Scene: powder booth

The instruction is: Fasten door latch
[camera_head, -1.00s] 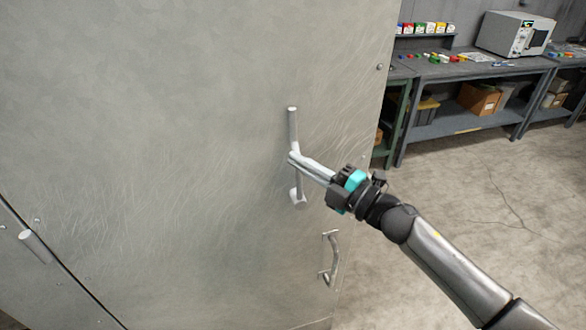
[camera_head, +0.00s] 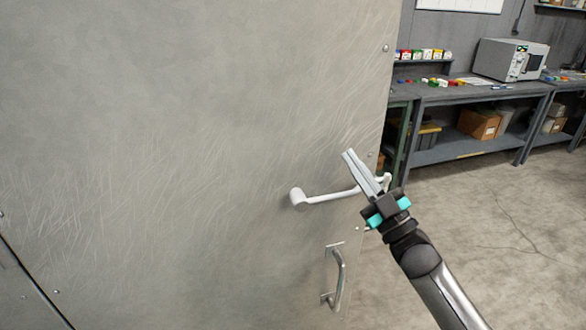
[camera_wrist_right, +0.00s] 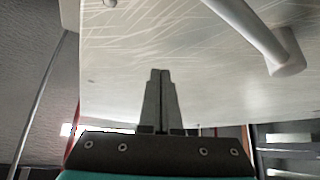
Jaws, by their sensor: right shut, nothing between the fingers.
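The grey door (camera_head: 180,130) fills the left and middle of the head view and looks shut. The white latch lever (camera_head: 325,197) lies nearly level, from its round pivot (camera_head: 297,198) on the left to the door's right edge. A curved white end (camera_head: 386,180) shows there; whether it is a catch or the lever's tip I cannot tell. My right gripper (camera_head: 348,154) is shut and empty, crossing in front of the lever near its right end. In the right wrist view, the shut fingers (camera_wrist_right: 160,73) point at the door, with the lever (camera_wrist_right: 245,28) to their right, apart from them.
A fixed pull handle (camera_head: 338,275) is on the door below the latch. A workbench (camera_head: 450,95) with a microwave-like box (camera_head: 509,60) and small coloured items stands behind at the right. The concrete floor (camera_head: 490,215) between is clear.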

